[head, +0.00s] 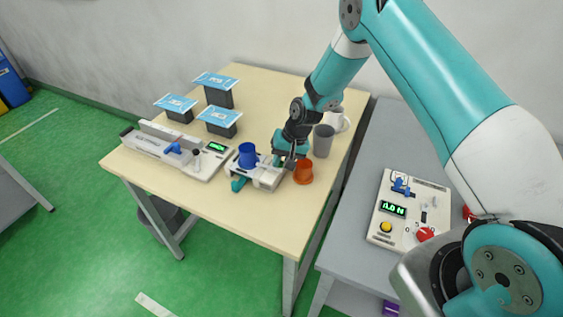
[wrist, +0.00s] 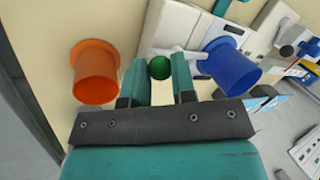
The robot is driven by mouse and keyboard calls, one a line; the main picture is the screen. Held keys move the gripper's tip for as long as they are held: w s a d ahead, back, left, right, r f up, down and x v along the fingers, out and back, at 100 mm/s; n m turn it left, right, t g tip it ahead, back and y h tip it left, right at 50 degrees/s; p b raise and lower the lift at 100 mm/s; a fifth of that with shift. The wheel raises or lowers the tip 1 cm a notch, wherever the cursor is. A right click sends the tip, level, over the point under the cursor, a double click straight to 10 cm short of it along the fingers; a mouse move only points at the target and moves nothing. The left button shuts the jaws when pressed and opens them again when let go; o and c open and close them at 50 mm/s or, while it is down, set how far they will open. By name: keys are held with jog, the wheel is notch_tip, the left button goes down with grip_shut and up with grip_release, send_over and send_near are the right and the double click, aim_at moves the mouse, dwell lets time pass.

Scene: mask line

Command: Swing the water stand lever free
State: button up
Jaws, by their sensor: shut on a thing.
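The water stand (head: 268,177) is a low pale unit near the table's front right edge. It also shows in the wrist view (wrist: 172,22). A blue cup (head: 247,155) stands on it, seen also in the wrist view (wrist: 232,68). A pale bar, seemingly the lever (wrist: 190,54), runs beside the blue cup towards a round green knob (wrist: 160,68). My gripper (wrist: 159,80) has its fingers on either side of this knob and is shut on it. In the head view my gripper (head: 284,153) partly hides the stand's back right side.
An orange cup (head: 303,172) stands close to the right of my gripper, also in the wrist view (wrist: 96,76). A grey cup (head: 323,141) and a white mug (head: 338,120) stand behind. A sealing unit (head: 172,151) and several blue-lidded containers are left.

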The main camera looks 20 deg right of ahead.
jog(key=n+b, duration=0.1)
jog(key=w+n+b, duration=0.1)
jog(key=n+g+b, duration=0.1)
jog(key=shift+w+d+f+n+b, duration=0.15)
jog(key=shift+d+n+b, duration=0.15)
jog(key=shift+n+b, duration=0.1)
jog(key=n+b, duration=0.1)
jog(key=w+n+g+b, duration=0.1)
jog(key=n, duration=0.1)
jog(key=n+g+b, duration=0.1)
jog(key=n+b, duration=0.1)
jog(key=shift+w+d, duration=0.1)
jog(key=shift+w, duration=0.3)
jog(key=n+b, duration=0.1)
jog(key=w+n+h+b, duration=0.1)
jog(key=n, duration=0.1)
jog(key=n+g+b, duration=0.1)
jog(key=n, duration=0.1)
jog(key=shift+w+a, duration=0.25)
jog(key=shift+w+a+n+g+h+b, duration=0.2)
jog(key=shift+n+h+b, duration=0.15)
jog(key=shift+n+b, duration=0.4)
jog(key=shift+w+a+n+g+h+b, duration=0.15)
jog(key=shift+n+h+b, duration=0.25)
jog(key=shift+n, duration=0.65)
jog(key=shift+w+r, duration=0.1)
jog(key=shift+r, duration=0.15)
jog(key=o, duration=0.9)
